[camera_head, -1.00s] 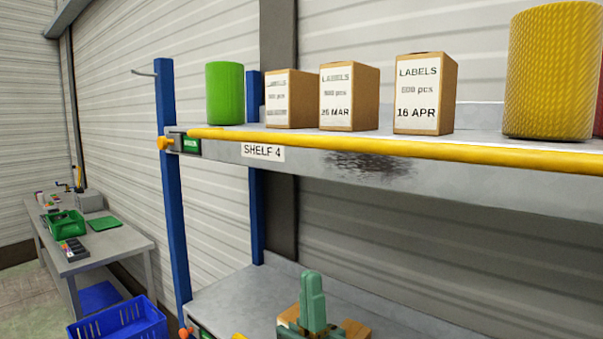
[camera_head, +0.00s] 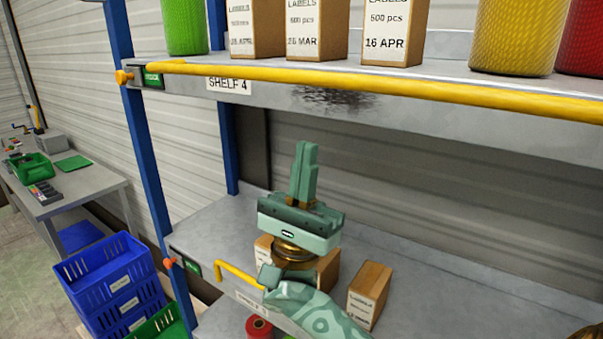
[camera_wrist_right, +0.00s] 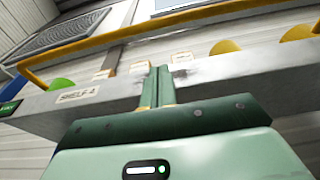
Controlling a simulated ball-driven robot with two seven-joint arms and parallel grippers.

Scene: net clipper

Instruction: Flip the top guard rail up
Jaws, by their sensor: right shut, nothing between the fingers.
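The top guard rail (camera_head: 360,82) is a long yellow bar along the front edge of the shelf marked SHELF 4 (camera_head: 229,85), about level with the shelf top in the head view. In the right wrist view the rail (camera_wrist_right: 130,38) passes above the shelf's front face, with a bent arm at its left end. My right gripper (camera_head: 303,148) is shut and empty, fingers pointing up. It appears below the rail and apart from it in the head view; its fingertips (camera_wrist_right: 160,72) overlap the shelf face in the wrist view. My left gripper is out of view.
Label boxes (camera_head: 318,30), a green roll (camera_head: 184,25), a yellow roll (camera_head: 515,35) and a red roll stand on the top shelf. The lower shelf (camera_head: 440,290) holds boxes and has its own yellow rail (camera_head: 238,274). Blue crates (camera_head: 110,275) are stacked at left.

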